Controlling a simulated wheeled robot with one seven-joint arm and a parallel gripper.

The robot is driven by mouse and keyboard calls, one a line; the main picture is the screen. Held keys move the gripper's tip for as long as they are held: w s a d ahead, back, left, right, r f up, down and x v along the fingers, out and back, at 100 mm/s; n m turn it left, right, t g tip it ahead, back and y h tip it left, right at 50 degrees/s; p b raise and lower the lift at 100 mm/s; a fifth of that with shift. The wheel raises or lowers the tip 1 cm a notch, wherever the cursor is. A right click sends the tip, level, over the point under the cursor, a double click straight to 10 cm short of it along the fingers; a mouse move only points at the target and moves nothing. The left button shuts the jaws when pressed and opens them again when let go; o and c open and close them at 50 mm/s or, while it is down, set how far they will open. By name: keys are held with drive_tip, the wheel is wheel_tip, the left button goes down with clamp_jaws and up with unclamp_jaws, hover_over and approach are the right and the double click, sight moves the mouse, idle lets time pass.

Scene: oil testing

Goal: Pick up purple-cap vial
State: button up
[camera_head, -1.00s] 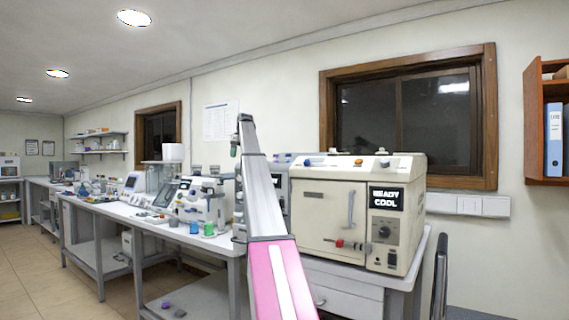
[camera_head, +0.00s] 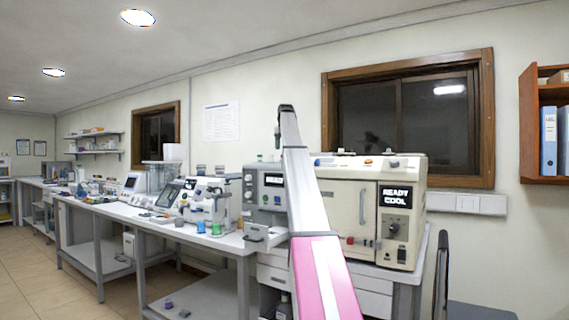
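I cannot make out a purple-cap vial for certain. A small purple item (camera_head: 168,305) lies on the lower shelf of the near bench, with a grey-purple one (camera_head: 183,313) beside it. Both are too small to identify. My grey and pink arm rises through the middle of the head view. I see no gripper fingers, so I cannot tell where my gripper is relative to the vial or whether it holds anything.
A cream oven (camera_head: 345,205) reading "READY COOL" stands behind my arm, with a grey instrument (camera_head: 265,190) to its left. Blue (camera_head: 216,229) and green (camera_head: 201,227) containers stand near the bench edge. Bare floor (camera_head: 80,290) lies at the left.

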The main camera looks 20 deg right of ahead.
drive_tip(key=f, duration=0.5)
drive_tip(key=shift+w+a+f, duration=0.1)
drive_tip(key=shift+w+f, duration=0.2)
drive_tip(key=c, duration=1)
